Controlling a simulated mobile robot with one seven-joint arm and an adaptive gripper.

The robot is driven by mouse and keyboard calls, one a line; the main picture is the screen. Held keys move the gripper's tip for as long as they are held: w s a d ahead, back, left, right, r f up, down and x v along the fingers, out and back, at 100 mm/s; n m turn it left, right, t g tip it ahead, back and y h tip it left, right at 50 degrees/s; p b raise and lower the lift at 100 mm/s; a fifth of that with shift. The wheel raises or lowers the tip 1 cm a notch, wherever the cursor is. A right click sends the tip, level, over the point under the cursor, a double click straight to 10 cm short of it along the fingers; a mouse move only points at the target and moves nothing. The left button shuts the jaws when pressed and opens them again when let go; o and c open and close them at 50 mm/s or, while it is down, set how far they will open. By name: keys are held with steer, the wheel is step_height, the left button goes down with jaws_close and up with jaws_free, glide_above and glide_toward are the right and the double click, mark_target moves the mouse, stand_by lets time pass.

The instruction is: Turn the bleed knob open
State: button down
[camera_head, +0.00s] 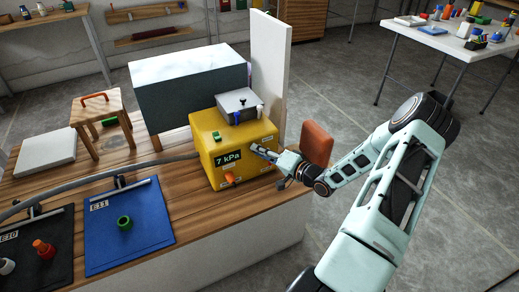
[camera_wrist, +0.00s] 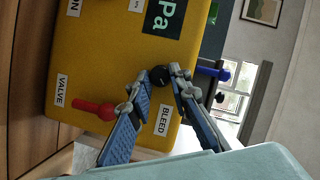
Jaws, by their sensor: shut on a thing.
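The yellow box (camera_head: 205,140) stands on the wooden bench, with a display reading 7 kPa (camera_head: 228,159) on its front. My gripper (camera_head: 262,152) reaches that front face from the right. In the wrist view the black bleed knob (camera_wrist: 159,75) sits beside the BLEED label (camera_wrist: 164,120). The two blue-padded fingers of my gripper (camera_wrist: 157,84) are around the knob and shut on it. The knob is hidden by my gripper in the head view. How far the knob is turned cannot be told.
The red-orange valve handle (camera_wrist: 93,110) is close to one finger; it also shows in the head view (camera_head: 231,178). A small grey box (camera_head: 239,101) sits on top. A hose (camera_head: 105,175) runs left. A blue mat (camera_head: 125,245) with a green ring (camera_head: 125,223) lies at front left.

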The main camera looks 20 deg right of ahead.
steer(key=shift+f+m+t+y+b, duration=0.15)
steer(key=shift+m+t+y+b, duration=0.25)
steer(key=shift+m, duration=0.85)
steer(key=shift+f+m+t+y+b, duration=0.15)
steer(key=shift+m+t+b, duration=0.45)
steer(key=shift+m, duration=0.7)
steer(key=shift+f+m+t+y+b, duration=0.1)
steer(key=shift+m+t+y+b, duration=0.25)
steer(key=shift+m+b, duration=0.65)
steer(key=shift+m, duration=0.35)
steer(key=c, duration=1.8)
jaws_free()
steer(key=shift+o, duration=0.2)
steer(key=v, duration=1.2)
steer(key=shift+p, duration=0.3)
